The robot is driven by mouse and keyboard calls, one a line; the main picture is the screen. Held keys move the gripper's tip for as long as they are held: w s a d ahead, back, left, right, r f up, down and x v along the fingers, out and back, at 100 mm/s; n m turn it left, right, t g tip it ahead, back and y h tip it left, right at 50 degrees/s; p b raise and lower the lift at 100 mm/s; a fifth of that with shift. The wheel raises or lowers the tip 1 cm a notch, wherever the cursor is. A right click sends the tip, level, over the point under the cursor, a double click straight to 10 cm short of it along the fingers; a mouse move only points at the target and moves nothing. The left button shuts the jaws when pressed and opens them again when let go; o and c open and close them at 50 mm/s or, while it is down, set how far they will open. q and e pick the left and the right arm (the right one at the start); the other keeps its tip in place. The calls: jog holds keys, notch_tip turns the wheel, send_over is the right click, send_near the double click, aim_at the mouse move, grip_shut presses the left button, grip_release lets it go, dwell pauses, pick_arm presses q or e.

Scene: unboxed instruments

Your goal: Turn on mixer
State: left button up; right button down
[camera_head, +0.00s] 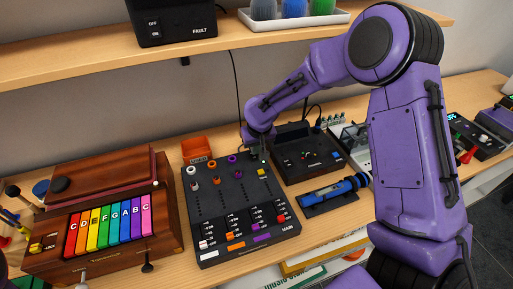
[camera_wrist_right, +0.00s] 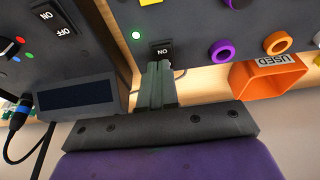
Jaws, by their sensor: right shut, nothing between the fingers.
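The mixer (camera_head: 235,210) is a black box with coloured knobs and sliders, standing on the wooden table in the middle of the head view. My right gripper (camera_head: 256,158) is over its far right corner. In the right wrist view the mixer's black rocker switch (camera_wrist_right: 166,50) shows an "ON" label, and a small green light (camera_wrist_right: 136,35) beside it is lit. The shut, empty fingers of my right gripper (camera_wrist_right: 157,88) are right at the switch and hide part of it; I cannot tell whether they touch it. My left gripper is not in view.
An orange bin (camera_head: 196,149) labelled "USED" in the wrist view (camera_wrist_right: 270,75) stands behind the mixer. A keyboard instrument with rainbow keys (camera_head: 110,222) is left. Another black device (camera_head: 308,150) and a blue tool (camera_head: 335,190) are right. A shelf (camera_head: 110,65) hangs above.

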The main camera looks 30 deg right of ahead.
jog(key=shift+a, duration=0.15)
jog(key=shift+w+r, duration=0.1)
jog(key=shift+w, duration=0.05)
jog(key=p+v, duration=0.1)
jog(key=p, duration=0.1)
jog(key=p+v, duration=0.2)
jog(key=w+p+v, duration=0.1)
jog(key=shift+s+r+p, duration=0.15)
jog(key=shift+r+p, duration=0.25)
jog(key=shift+r, duration=0.1)
jog(key=shift+s+r+b, duration=0.15)
jog(key=shift+s+b, duration=0.25)
jog(key=shift+b, duration=0.55)
notch_tip(320, 180, up, 7)
jog(key=b, duration=0.2)
send_over(256, 159)
jog(key=s+a, duration=0.1)
jog(key=s, duration=0.3)
jog(key=shift+r, duration=0.25)
